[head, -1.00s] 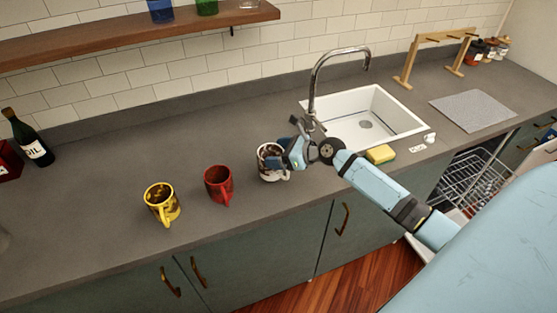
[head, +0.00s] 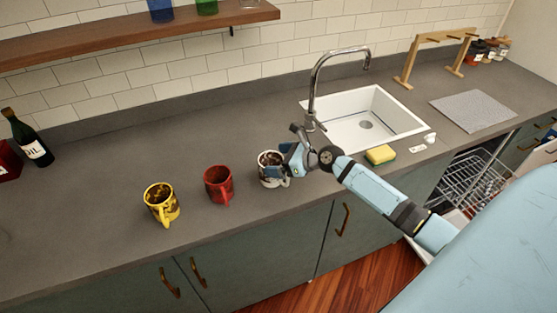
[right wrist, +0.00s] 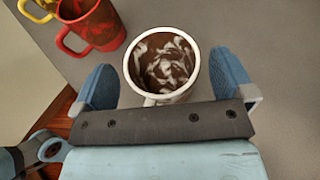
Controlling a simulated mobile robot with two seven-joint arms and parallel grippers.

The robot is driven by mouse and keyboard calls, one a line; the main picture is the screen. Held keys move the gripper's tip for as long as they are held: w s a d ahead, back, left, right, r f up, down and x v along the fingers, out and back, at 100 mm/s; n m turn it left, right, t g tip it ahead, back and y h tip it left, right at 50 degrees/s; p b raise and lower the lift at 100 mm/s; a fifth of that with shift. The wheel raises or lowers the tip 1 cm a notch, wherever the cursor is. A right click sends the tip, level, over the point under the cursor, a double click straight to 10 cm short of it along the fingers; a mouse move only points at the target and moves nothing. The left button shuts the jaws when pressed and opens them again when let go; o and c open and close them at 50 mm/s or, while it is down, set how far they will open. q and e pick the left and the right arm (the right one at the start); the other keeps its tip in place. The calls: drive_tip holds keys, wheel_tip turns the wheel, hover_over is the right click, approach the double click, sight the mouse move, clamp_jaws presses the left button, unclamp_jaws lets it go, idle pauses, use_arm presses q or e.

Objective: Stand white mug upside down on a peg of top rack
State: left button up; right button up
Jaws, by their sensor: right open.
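The white mug (head: 265,160) stands upright on the counter, with dark brown and white smears inside. In the right wrist view the white mug (right wrist: 134,66) sits between the two blue fingers of my right gripper (right wrist: 164,72), with a gap on each side; its handle points toward the palm. In the head view my right gripper (head: 282,165) is at the mug's right side, open. A wire dishwasher rack (head: 468,178) shows at the right, partly cut off by my body; its pegs are too small to tell apart. My left gripper is out of view.
A red mug (head: 218,184) and a yellow mug (head: 161,203) stand left of the white mug. The sink (head: 345,126), tap (head: 313,85) and yellow sponge (head: 380,154) are to the right. A wooden peg stand (head: 432,38) stands farther back.

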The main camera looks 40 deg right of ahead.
drive_tip(key=v, duration=1.1)
drive_tip(key=s+a+f+n+g+h, duration=0.1)
drive_tip(key=s+a+f+n, duration=0.35)
drive_tip(key=f+n, duration=0.2)
drive_tip(key=s+a+f+n+h, duration=0.2)
drive_tip(key=s+a+f+n, duration=0.3)
drive_tip(key=n, duration=0.3)
drive_tip(key=s+a+f+n, duration=0.2)
drive_tip(key=s+a+n, duration=0.2)
drive_tip(key=a+n, duration=0.3)
drive_tip(key=s+a+f+n, duration=0.3)
drive_tip(key=a+n, duration=0.4)
drive_tip(key=n, duration=0.4)
drive_tip(key=shift+s+a+f+h+b, duration=0.2)
drive_tip(key=shift+s+f+h+b, duration=0.15)
drive_tip(key=shift+s, duration=0.2)
